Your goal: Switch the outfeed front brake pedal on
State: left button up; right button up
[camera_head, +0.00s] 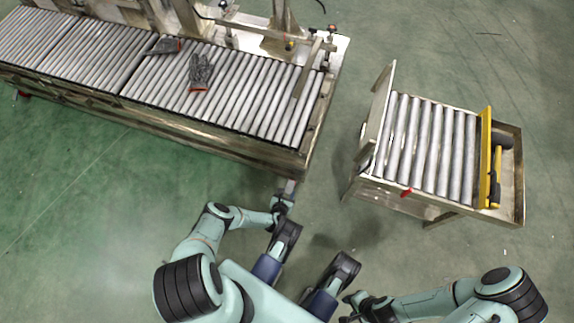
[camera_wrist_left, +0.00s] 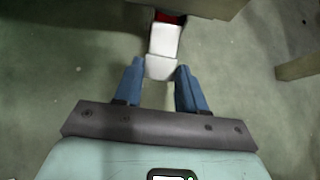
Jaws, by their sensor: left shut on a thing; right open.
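A pale grey pedal (camera_wrist_left: 164,45) with a red part (camera_wrist_left: 168,18) behind it juts out from under a grey edge in the left wrist view. In the head view the pedal (camera_head: 290,186) shows small at the near right corner of the long roller conveyor (camera_head: 282,160). My left gripper (camera_head: 284,200) is shut on the pedal's near end, with its blue fingers (camera_wrist_left: 160,76) on either side of it. My right gripper (camera_head: 347,299) is open, low in the head view, away from the conveyors. The pedal's mounting is hidden under the edge.
A roller cart (camera_head: 515,185) with a yellow bar (camera_head: 486,160) and a small red part (camera_head: 406,192) stands to the right. Gloves (camera_head: 201,71) lie on the long conveyor's rollers. Green floor is clear between conveyor and cart.

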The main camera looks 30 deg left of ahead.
pick_arm(q)
jog(key=shift+f+t, duration=0.15)
jog(key=shift+t, duration=0.15)
jog(key=o, duration=1.1)
jog(key=shift+c, duration=0.2)
pick_arm(e)
jog(key=shift+s, duration=0.1)
